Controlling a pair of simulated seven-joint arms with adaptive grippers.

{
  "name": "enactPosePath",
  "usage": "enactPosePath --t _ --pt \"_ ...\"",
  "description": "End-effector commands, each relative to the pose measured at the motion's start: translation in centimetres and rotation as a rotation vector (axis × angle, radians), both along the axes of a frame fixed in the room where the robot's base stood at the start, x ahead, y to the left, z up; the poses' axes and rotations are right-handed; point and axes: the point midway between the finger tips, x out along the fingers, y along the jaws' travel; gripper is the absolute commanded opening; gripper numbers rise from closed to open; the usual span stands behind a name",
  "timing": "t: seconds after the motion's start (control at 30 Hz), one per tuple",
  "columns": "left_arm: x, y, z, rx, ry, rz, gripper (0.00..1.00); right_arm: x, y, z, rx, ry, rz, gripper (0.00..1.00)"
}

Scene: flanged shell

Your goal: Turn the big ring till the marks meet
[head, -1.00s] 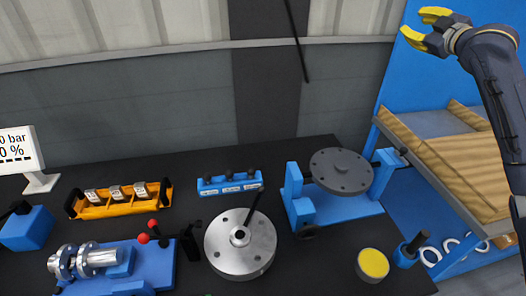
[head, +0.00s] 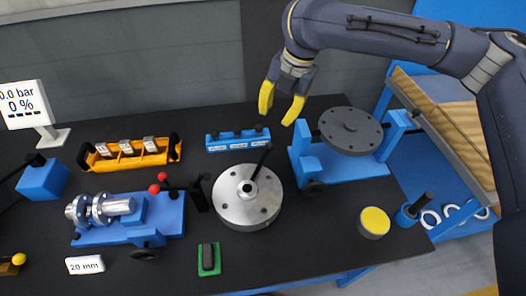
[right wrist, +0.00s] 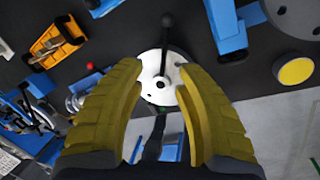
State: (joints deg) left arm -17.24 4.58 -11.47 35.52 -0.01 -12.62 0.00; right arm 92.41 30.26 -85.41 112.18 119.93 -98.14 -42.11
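A round silver flanged disc (head: 233,211) with several holes lies on the dark table. A black lever (head: 262,160) stands up from its hub. In the right wrist view the disc (right wrist: 152,89) shows between the fingers. A grey disc (head: 352,128) sits on a blue stand right of it. I cannot tell which of these is the big ring, and no marks can be made out. My right gripper (head: 281,103) is open and empty, its yellow fingers pointing down above the table behind the silver disc, apart from it. My left gripper is not in view.
An orange tray (head: 130,156), a blue labelled block (head: 238,148) and a blue fixture with a silver cylinder (head: 120,205) surround the disc. A green switch block (head: 209,269) is in front. A yellow-topped cylinder (head: 374,221) stands right.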

Motion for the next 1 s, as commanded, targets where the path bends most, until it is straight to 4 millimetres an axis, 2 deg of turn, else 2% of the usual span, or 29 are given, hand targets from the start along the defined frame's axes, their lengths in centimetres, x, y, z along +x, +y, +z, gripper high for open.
enactPosePath --t 0.1,0.27,1.0 --pt "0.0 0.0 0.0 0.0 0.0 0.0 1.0 -0.7 -0.2 -0.7 -0.033 0.015 0.029 0.34" --pt "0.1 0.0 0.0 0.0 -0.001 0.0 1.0 -0.8 0.0 -2.1 -0.039 0.021 0.034 0.34" --pt "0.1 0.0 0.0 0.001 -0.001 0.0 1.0 0.2 2.2 -14.5 -0.036 0.02 0.031 0.34"
